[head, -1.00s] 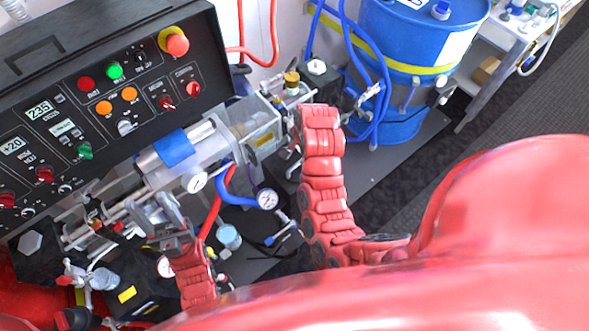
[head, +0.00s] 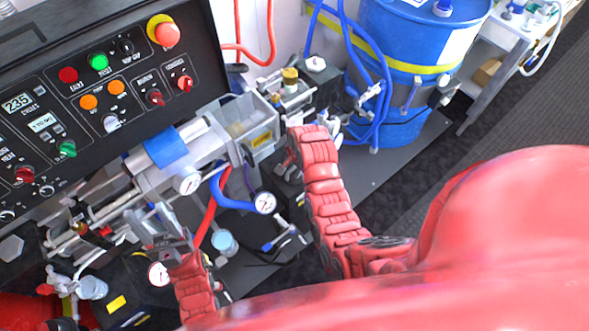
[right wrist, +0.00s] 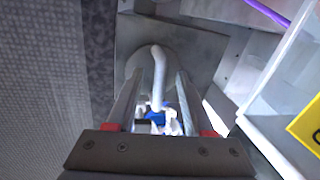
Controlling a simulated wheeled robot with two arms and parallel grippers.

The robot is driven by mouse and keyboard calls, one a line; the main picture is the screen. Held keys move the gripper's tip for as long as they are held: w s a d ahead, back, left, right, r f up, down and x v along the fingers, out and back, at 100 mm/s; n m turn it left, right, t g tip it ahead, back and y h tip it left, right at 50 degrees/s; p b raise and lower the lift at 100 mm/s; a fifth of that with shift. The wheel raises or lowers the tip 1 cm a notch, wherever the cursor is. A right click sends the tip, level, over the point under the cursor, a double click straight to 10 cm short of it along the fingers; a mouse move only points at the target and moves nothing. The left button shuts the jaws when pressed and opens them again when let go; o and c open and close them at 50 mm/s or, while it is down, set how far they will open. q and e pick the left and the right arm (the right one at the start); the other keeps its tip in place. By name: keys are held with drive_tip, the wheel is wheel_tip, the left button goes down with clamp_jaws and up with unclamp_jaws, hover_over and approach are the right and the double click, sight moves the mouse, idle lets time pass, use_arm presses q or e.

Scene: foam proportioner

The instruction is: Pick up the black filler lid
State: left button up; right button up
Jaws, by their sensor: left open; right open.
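I cannot make out the black filler lid for certain in either view. My left gripper (head: 170,238) is a grey pair of jaws at the end of the red arm at lower left in the head view. It is open beside the pump's metal parts, and its tips are hard to separate from them. My right gripper (right wrist: 160,85) is open and empty in the right wrist view. A white bent pipe (right wrist: 160,78) and a blue valve part (right wrist: 157,117) show between its fingers. In the head view the right gripper is hidden behind its red arm.
A clear box with a yellow label (head: 262,139) stands left of my right arm, and shows close by in the right wrist view (right wrist: 282,118). The control panel (head: 110,90) is at upper left. A blue drum (head: 405,110) with hoses stands behind. Dark floor (head: 480,130) is clear at right.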

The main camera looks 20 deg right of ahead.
drive_tip(key=shift+w+f, duration=0.1)
drive_tip(key=shift+f, duration=0.6)
clamp_jaws()
